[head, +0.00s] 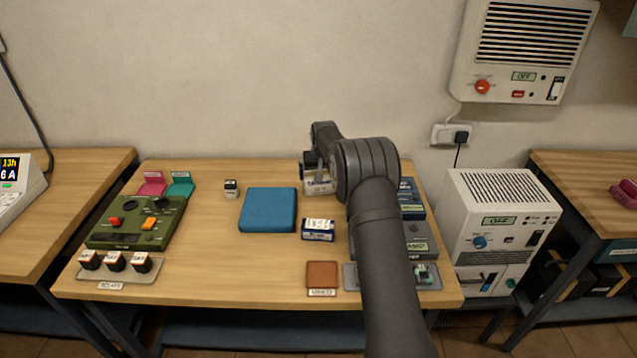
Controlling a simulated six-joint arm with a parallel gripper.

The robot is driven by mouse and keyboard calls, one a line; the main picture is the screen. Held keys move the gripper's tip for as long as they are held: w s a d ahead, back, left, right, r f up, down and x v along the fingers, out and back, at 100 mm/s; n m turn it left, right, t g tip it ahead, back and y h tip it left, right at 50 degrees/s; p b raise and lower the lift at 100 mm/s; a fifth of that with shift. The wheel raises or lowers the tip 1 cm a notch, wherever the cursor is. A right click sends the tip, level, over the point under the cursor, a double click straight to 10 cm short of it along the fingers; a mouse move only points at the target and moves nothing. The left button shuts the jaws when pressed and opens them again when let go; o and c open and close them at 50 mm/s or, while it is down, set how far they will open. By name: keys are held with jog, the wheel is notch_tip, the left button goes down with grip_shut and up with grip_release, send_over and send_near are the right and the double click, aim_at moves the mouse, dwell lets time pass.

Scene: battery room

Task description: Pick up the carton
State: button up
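A small pale box with a dark-printed label (318,187) stands at the back of the middle table, right of centre. My gripper (314,176) is at this box, over its upper part, and my wrist hides some of it. I cannot tell whether the fingers touch it or how far apart they are. A second small box, dark blue with a white top (318,229), lies nearer the front, apart from my gripper. Which of the two is the carton is not clear from the picture.
A blue square pad (267,209) lies left of the boxes. A brown square (322,275) lies in front. My arm covers part of the grey and blue cases (420,240) at right.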

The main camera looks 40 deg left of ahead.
jog(key=x, duration=0.4)
jog(key=shift+f, duration=0.1)
jog(key=c, duration=1)
jog(key=shift+c, duration=0.6)
